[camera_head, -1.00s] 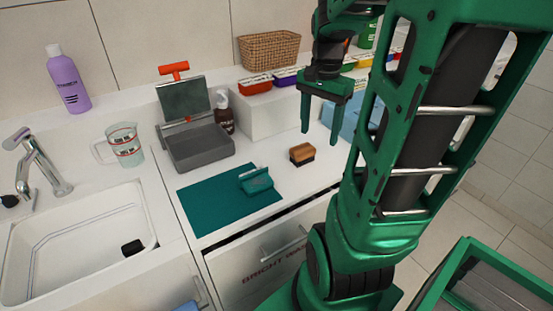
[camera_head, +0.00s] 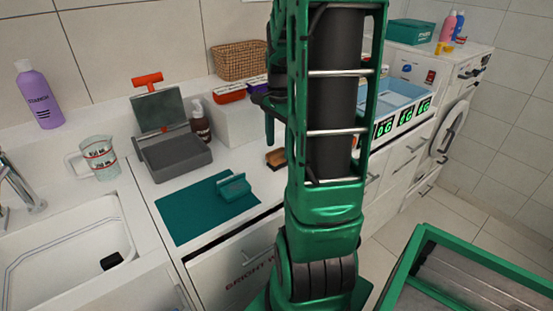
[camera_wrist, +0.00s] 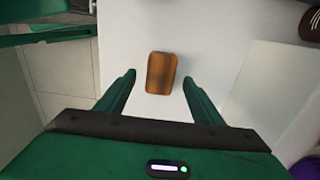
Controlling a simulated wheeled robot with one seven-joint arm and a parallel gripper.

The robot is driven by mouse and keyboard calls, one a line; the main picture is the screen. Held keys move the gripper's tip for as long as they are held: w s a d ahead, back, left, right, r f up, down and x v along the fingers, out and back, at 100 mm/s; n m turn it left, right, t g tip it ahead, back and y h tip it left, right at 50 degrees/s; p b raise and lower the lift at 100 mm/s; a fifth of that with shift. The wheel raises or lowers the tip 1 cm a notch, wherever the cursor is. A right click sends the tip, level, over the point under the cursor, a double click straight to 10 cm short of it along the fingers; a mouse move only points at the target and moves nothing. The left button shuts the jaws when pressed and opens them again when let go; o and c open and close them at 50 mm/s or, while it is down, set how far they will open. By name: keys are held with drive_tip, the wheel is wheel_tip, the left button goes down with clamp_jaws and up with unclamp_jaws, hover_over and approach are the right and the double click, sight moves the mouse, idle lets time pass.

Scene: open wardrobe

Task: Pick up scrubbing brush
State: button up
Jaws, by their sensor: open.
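The scrubbing brush is a small brown wooden block with dark bristles (camera_head: 276,158). It rests on the white counter, partly hidden by my arm in the head view. In the wrist view its wooden top (camera_wrist: 161,72) lies between the lines of my two fingers, upright in the picture. My gripper (camera_wrist: 158,77) is open and empty, above the brush and pointing down at it. In the head view most of my gripper is hidden behind my arm; one finger shows left of it. How high the fingertips are above the brush I cannot tell.
A teal mat (camera_head: 190,215) with a teal handled tool (camera_head: 234,187) lies left of the brush. Behind stand a grey box with raised lid (camera_head: 172,158), a brown bottle (camera_head: 200,122) and a white block (camera_head: 232,121). The counter right around the brush is clear.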

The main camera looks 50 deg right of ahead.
sight(278, 152)
drive_tip(key=shift+w+f, duration=0.1)
drive_tip(key=shift+f, duration=1.9)
drive_tip(key=shift+c, duration=0.6)
drive_tip(key=c, duration=1.2)
drive_tip(key=shift+o, duration=0.2)
drive_tip(key=shift+r, duration=0.15)
drive_tip(key=shift+r, duration=0.5)
wheel_tip(278, 152, up, 3)
drive_tip(key=shift+f, duration=0.2)
drive_tip(key=a+r, duration=0.7)
drive_tip(key=a, duration=0.4)
drive_tip(key=shift+a, duration=0.35)
drive_tip(key=shift+r, duration=0.1)
